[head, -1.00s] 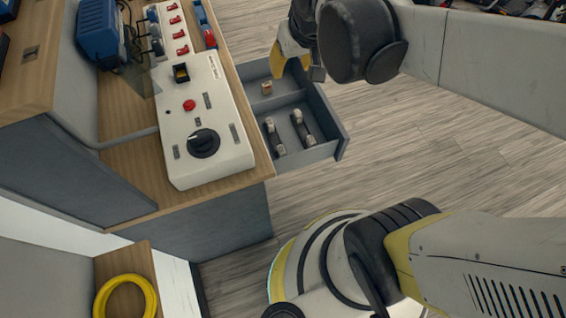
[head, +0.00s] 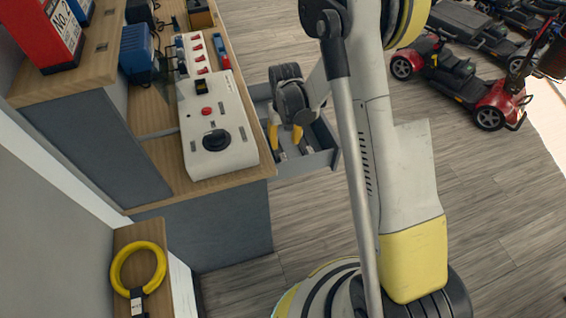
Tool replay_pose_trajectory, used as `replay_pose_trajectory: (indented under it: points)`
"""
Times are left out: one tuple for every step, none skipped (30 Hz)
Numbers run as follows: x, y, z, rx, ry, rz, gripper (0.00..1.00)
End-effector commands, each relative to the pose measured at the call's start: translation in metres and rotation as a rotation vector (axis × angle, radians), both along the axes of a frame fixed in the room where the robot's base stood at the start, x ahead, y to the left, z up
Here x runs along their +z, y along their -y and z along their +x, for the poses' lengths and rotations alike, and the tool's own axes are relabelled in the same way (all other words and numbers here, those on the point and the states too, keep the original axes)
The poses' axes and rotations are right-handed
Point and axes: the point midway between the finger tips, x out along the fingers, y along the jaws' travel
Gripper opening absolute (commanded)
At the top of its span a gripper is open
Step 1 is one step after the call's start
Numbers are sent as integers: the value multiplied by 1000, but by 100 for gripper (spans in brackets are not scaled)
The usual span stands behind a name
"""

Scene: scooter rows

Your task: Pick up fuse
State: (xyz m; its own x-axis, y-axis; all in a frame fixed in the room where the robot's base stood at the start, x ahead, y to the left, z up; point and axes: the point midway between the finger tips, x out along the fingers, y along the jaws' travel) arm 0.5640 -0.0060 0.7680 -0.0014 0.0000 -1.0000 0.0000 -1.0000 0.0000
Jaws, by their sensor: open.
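A grey drawer (head: 312,163) is pulled out from the wooden bench, below the control box. Two fuses lie in its front compartment: a left fuse (head: 281,156) and a right fuse (head: 305,149), both partly hidden by my gripper. My gripper (head: 286,148) points down over the drawer with its two yellow fingers apart. The fingers are close above the fuses; I cannot tell whether they touch either one. The gripper and arm hide the rear of the drawer.
A yellow coil (head: 138,265) lies at lower left. Red scooters (head: 490,95) stand at right. The floor between is clear.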

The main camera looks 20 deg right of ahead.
Motion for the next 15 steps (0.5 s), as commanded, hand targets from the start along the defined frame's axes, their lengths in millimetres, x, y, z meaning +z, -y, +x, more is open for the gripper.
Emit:
replay_pose_trajectory:
  points:
    - [-12, 0, 0, 0, 0, 0, 44]
    - [-17, 0, 0, 0, 1, 0, 44]
    - [-24, 0, 0, 0, 1, 0, 44]
    - [-30, 0, 0, 0, 1, 0, 44]
    - [-34, 0, 0, 0, 1, 0, 44]
    - [-39, 0, 0, 0, 1, 0, 44]
    - [-42, -1, 0, 0, 1, 0, 44]
    - [-44, -1, 0, 0, 1, 0, 44]
    - [-46, -1, 0, 0, 1, 0, 44]
    - [-48, -1, 0, 0, 1, 0, 44]
    - [-51, -2, 0, 0, 1, 0, 44]
    - [-55, -3, -1, 0, 1, 0, 44]
    - [-60, -3, -1, 0, 2, 0, 44]
    - [-65, -4, -2, 0, 2, 0, 44]
    - [-72, -6, -3, 0, 2, 0, 44]
